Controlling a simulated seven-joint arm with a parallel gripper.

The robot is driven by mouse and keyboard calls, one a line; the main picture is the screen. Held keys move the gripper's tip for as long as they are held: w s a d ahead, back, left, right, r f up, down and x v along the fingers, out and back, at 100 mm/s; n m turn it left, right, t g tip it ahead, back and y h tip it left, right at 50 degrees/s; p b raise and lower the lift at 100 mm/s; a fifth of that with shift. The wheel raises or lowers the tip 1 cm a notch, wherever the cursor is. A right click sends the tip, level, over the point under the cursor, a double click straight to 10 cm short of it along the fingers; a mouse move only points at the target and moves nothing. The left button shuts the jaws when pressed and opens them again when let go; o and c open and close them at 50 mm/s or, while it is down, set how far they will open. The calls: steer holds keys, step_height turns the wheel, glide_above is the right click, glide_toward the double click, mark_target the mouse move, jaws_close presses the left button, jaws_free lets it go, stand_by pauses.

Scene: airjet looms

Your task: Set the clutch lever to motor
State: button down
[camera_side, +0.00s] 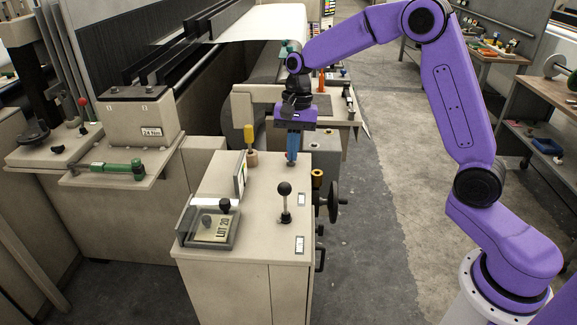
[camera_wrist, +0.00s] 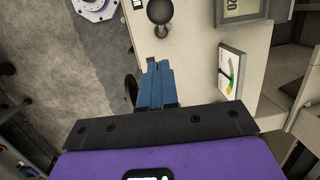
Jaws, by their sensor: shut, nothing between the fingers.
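The clutch lever (camera_side: 285,201) is a metal rod with a black ball knob. It stands roughly upright on top of the beige cabinet (camera_side: 232,180), between two small labels, one behind it (camera_side: 301,199) and one in front (camera_side: 299,244); I cannot read their text for certain. In the wrist view the black knob (camera_wrist: 160,11) shows at the top, beyond my fingers. My gripper (camera_side: 292,160) points down over the rear part of the cabinet top, behind the lever and apart from it. Its blue fingers (camera_wrist: 155,85) are shut and empty.
A wooden-based yellow-handled tool (camera_side: 249,140) stands left of my gripper. A gauge panel (camera_side: 240,174) and a tray marked LOT 20 (camera_side: 208,228) are on the cabinet's left. A handwheel (camera_side: 332,201) juts from the right side. The space above the lever is clear.

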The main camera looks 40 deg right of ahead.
mark_target(287, 187)
steer(key=shift+s+a+f, duration=0.5)
steer(key=shift+a+f, duration=0.2)
steer(key=shift+a, duration=0.1)
steer(key=shift+s+a+f, duration=0.5)
steer(key=shift+a+f, duration=0.15)
steer(key=shift+a, duration=0.15)
steer(key=shift+s+a+f+t+h, duration=0.1)
steer(key=shift+s+a+t+h, duration=0.3)
steer(key=shift+s+a, duration=0.4)
steer(key=shift+s+a+f, duration=0.2)
steer(key=shift+s+a, duration=0.3)
steer(key=shift+s, duration=0.05)
